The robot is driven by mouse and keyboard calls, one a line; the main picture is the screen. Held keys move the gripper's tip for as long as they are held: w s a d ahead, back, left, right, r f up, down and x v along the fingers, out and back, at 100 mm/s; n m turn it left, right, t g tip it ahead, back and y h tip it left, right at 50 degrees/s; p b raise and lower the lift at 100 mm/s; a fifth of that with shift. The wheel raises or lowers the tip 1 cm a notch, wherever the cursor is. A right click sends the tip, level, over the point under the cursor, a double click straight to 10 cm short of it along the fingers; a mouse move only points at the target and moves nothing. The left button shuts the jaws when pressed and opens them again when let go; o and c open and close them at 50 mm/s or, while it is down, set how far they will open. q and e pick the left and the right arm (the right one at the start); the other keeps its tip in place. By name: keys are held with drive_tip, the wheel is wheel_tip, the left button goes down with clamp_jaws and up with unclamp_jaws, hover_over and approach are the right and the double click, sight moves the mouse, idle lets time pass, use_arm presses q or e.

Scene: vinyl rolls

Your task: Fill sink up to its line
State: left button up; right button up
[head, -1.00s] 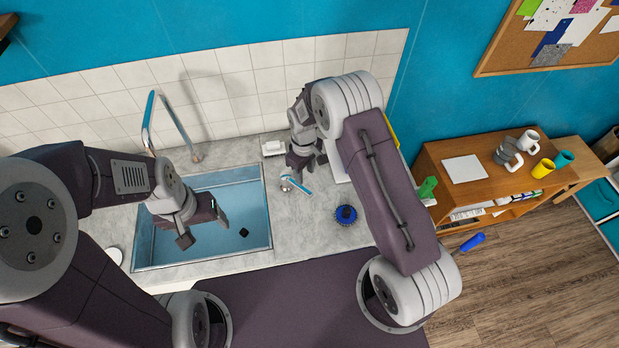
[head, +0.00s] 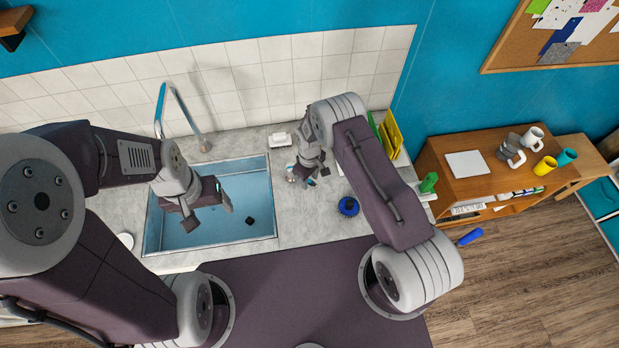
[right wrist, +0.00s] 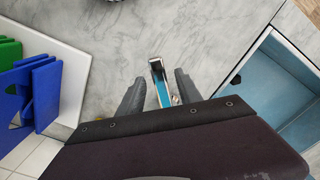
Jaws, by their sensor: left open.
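The sink (head: 262,200) is a blue basin set in the grey counter, with a small black piece inside. I cannot make out a fill line or any running water. The chrome tap spout (head: 181,108) arches at the sink's back edge. My left gripper (head: 208,212) is open and empty above the basin. My right gripper (head: 302,180) is low over the counter, right of the sink, at a lever with a blue stripe. The right wrist view shows this lever (right wrist: 161,88) between the two separated fingers, with gaps on both sides.
A blue round brush (head: 348,206) lies on the counter to the right. A white soap dish (head: 280,139) sits behind my right gripper. Green and yellow boards (head: 391,136) stand at the counter's right end. A wooden shelf with mugs (head: 480,185) is further right.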

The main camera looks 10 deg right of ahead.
clamp_jaws()
drive_tip(key=shift+w+r, duration=0.1)
idle(1.1)
drive_tip(key=shift+a, duration=0.1)
